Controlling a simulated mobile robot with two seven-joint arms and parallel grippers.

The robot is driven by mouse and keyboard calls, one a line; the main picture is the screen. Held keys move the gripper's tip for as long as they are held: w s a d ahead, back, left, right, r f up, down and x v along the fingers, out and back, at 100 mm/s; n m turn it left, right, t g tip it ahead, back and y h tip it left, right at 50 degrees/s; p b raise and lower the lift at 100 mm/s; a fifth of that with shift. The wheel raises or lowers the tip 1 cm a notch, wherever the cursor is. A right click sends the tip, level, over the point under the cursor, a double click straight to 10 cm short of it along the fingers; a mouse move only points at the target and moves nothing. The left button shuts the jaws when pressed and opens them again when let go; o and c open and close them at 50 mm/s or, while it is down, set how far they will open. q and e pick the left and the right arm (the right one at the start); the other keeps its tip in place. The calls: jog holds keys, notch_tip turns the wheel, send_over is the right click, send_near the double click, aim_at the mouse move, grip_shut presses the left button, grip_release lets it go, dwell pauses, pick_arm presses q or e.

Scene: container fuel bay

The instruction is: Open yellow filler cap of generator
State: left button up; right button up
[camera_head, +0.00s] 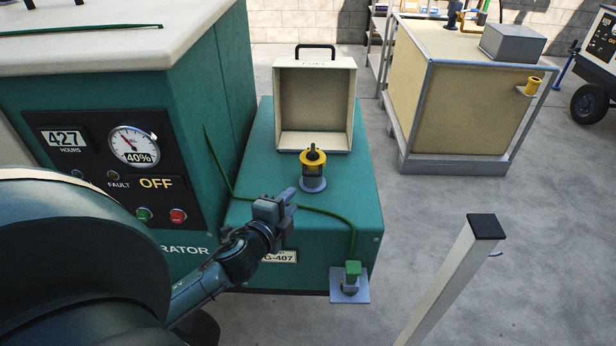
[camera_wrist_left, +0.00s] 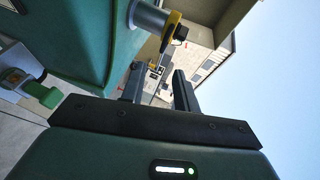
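The yellow filler cap (camera_head: 313,157) sits on a short grey filler neck (camera_head: 313,184) on top of the green generator's lower housing (camera_head: 348,200). In the left wrist view the cap (camera_wrist_left: 172,30) and the neck (camera_wrist_left: 148,15) show at the top, beyond the fingers. My left gripper (camera_head: 288,202) is in front of the neck and a little to its left, apart from the cap. Its two fingers (camera_wrist_left: 158,84) are spread with nothing between them. My right gripper is not in view.
A beige fuel cover (camera_head: 313,95) stands open behind the cap. A green cord (camera_head: 310,209) runs across the housing to a green fitting (camera_head: 352,270) at the front. The generator's tall body (camera_head: 215,95) is on the left. A pale post (camera_head: 450,275) stands at right.

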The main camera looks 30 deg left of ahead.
aim_at(311, 176)
pick_arm(q)
jog(key=x, duration=1.3)
jog(key=shift+w+a+r, duration=0.2)
jog(key=shift+w+r, duration=0.1)
jog(key=shift+r, duration=0.05)
jog(key=shift+c, duration=0.4)
